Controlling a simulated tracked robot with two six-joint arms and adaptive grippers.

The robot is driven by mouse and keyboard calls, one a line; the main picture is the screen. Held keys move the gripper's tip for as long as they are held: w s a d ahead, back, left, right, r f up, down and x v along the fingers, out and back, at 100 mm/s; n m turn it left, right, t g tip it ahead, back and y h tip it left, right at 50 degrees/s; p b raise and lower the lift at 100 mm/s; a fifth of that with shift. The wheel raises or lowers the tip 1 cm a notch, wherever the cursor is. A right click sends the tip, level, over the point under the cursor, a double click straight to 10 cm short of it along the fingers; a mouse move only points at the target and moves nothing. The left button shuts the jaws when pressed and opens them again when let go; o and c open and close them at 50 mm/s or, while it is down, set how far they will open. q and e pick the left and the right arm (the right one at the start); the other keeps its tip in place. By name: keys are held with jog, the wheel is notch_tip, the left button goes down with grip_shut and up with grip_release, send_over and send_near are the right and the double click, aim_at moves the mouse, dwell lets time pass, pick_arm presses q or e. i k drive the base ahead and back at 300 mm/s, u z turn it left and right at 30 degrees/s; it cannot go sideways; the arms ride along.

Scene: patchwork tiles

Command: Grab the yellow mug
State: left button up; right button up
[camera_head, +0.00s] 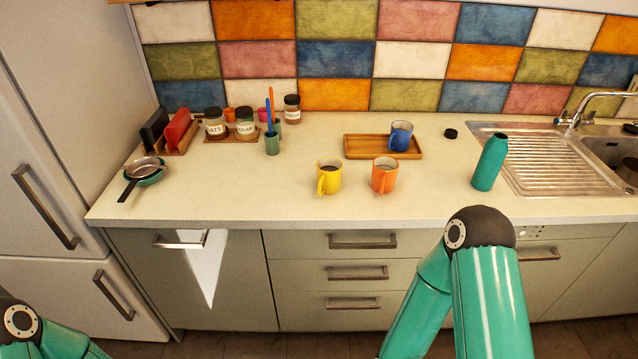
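The yellow mug (329,176) stands upright on the pale countertop, left of the middle of its front part. Nothing touches the yellow mug.
A blue mug (401,136) sits on a wooden tray (362,148) behind. A teal bottle (489,162) stands on the right, near the sink (604,152). A green cup (272,144) with utensils is behind left; a small pan (143,168) lies far left. The counter left of the yellow mug is clear.

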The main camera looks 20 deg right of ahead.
aim_at(328, 169)
jog(key=z, duration=0.1)
jog(key=i, duration=0.9)
jog(key=u, duration=0.2)
jog(key=k, duration=0.9)
jog(key=z, duration=0.15)
jog(key=i, duration=0.9)
jog(key=u, duration=0.05)
